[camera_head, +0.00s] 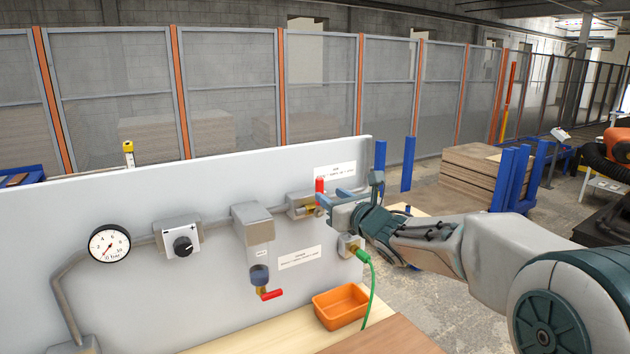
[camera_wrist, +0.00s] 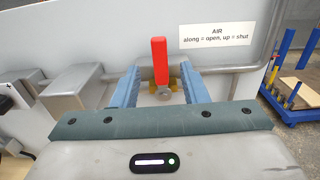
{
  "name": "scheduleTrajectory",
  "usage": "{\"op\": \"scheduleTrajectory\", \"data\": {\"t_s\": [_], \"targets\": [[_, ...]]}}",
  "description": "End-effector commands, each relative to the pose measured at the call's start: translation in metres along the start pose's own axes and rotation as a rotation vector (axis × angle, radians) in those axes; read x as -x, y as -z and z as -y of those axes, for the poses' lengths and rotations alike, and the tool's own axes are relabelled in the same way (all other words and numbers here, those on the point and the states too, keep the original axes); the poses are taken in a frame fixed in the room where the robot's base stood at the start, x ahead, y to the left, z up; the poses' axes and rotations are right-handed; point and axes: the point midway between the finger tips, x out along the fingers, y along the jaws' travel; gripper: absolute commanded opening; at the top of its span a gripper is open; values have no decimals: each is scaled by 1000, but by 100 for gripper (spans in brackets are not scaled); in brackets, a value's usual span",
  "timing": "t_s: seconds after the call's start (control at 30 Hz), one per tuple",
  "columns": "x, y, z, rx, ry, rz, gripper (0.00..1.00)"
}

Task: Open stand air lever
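The red air lever (camera_head: 320,186) stands upright on its valve, on the pipe along the grey panel (camera_head: 200,290). In the wrist view the red lever (camera_wrist: 160,60) shows between the two blue fingers of my gripper (camera_wrist: 161,80). The fingers are apart, with a gap visible on each side of the lever. In the head view my gripper (camera_head: 327,199) reaches in from the right at the valve. A label (camera_wrist: 218,35) beside the lever reads "AIR along = open, up = shut".
A second red lever (camera_head: 271,294) sits below the filter unit (camera_head: 253,222). A pressure gauge (camera_head: 109,244) and a black knob (camera_head: 183,245) are further left. A green hose (camera_head: 371,285) hangs below my gripper, near an orange bin (camera_head: 341,306).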

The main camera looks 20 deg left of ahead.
Motion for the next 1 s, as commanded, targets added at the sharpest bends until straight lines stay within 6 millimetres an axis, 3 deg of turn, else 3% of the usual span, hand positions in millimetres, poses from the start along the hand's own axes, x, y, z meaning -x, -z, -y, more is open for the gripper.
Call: {"op": "scheduleTrajectory", "data": {"t_s": [0.3, 0.5, 1.0], "targets": [[-53, -2, 0, -4, -1, -2, 40], [-76, -2, 0, -3, 0, 0, 40], [-86, 0, 0, -2, 1, -1, 37]]}}
